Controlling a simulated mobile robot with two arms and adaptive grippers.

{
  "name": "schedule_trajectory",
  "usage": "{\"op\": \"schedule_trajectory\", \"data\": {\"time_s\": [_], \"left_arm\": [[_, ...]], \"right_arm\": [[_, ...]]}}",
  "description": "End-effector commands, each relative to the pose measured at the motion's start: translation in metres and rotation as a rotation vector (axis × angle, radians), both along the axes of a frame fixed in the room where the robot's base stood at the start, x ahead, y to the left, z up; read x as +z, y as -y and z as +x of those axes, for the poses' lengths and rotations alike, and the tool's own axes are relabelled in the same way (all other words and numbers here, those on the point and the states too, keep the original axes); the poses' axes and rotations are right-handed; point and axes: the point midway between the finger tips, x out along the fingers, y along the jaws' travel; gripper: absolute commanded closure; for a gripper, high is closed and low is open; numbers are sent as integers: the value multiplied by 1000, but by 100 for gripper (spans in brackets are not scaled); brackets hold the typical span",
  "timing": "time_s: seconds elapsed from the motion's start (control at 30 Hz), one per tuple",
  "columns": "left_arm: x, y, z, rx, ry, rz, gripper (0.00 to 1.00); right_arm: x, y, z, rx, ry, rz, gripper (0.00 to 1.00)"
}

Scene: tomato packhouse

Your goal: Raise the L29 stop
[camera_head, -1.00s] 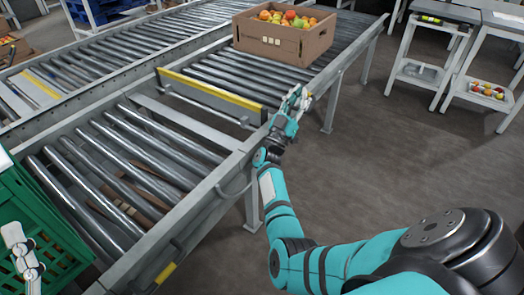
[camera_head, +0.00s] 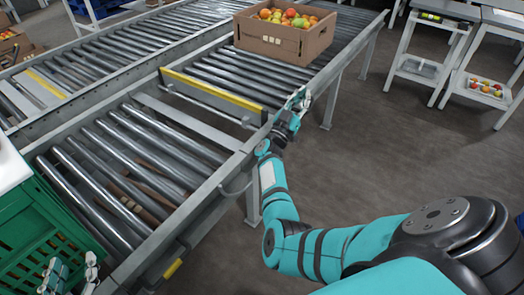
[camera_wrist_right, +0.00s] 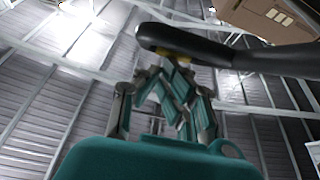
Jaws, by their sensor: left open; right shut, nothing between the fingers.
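The stop (camera_head: 213,88) is a bar with a yellow top edge. It lies across the roller conveyor in the gap between two roller sections; its label is not readable. My right gripper (camera_head: 300,98) is shut and empty at the conveyor's right side rail, close to the stop's right end. In the right wrist view my right gripper (camera_wrist_right: 178,92) points up, its fingers just below a dark rounded lever (camera_wrist_right: 215,52) with a bit of yellow beneath. Whether they touch it I cannot tell. My left gripper (camera_head: 72,272) is open and empty at the bottom left, before a green crate.
A cardboard box (camera_head: 268,43) of tomatoes stands on the rollers beyond the stop. The green crate (camera_head: 40,225) is at the lower left. Side tables (camera_head: 432,58) stand at the upper right. The floor right of the conveyor is clear.

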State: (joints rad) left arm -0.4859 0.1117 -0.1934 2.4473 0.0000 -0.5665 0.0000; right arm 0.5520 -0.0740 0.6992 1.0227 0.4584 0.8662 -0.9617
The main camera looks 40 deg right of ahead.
Motion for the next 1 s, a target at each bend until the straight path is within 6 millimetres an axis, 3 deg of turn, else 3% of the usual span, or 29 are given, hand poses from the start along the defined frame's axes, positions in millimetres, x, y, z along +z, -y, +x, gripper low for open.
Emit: {"op": "schedule_trajectory", "data": {"time_s": [0.43, 0.8, 1.0], "left_arm": [[0, 0, 0, 0, 0, 0, 57], [0, 0, 0, 0, 1, 0, 57], [0, 0, 0, 0, 1, 0, 57]], "right_arm": [[-5, -3, -1, 1, -4, 6, 100], [-25, -52, -19, 1, -2, 4, 100], [-30, -65, -24, 0, 0, 0, 100]]}}
